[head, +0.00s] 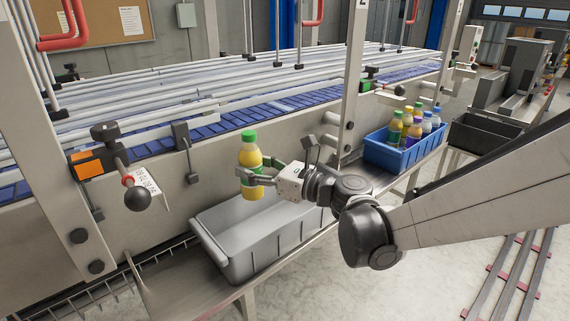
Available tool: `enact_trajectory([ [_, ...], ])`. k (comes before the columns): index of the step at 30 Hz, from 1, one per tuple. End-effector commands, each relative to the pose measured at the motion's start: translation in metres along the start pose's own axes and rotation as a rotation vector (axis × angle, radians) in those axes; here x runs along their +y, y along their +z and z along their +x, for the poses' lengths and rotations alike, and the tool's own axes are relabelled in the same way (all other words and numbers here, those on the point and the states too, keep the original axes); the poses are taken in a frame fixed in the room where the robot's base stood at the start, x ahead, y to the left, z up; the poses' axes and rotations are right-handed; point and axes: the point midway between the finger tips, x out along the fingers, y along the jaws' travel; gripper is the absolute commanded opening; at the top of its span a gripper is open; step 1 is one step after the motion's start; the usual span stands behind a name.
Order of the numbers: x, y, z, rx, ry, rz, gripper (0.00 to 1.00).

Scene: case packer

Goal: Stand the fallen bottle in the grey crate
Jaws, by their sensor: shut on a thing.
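A bottle (250,155) with yellow contents and a green cap is in my gripper (254,178). My gripper is shut around the bottle's lower half and holds it upright. The grey crate (257,262) stands on a metal shelf in front of the conveyor. The bottle and gripper appear above the back part of the crate. The visible inside of the crate looks empty, and part of its right end is hidden behind my arm.
A blue crate (396,154) with several bottles stands on the shelf to the right. A black crate (485,134) is farther right. The conveyor (230,118) with its rails runs behind. A black ball knob (138,200) sticks out at the left.

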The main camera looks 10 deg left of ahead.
Motion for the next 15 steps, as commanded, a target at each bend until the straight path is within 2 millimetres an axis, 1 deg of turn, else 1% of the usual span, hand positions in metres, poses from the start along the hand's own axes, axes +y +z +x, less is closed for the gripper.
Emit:
enact_trajectory([
  [1, -0.007, -0.004, 0.0, 0.0, -0.001, 0.0, 0.05],
  [3, -0.012, -0.007, 0.0, 0.0, 0.0, 0.0, 0.05],
  [8, -0.015, -0.012, 0.0, 0.0, 0.001, 0.0, 0.05],
  [11, -0.015, -0.023, 0.0, 0.0, 0.001, 0.0, 0.05],
  [15, -0.015, -0.043, 0.0, 0.0, 0.001, 0.0, 0.05],
])
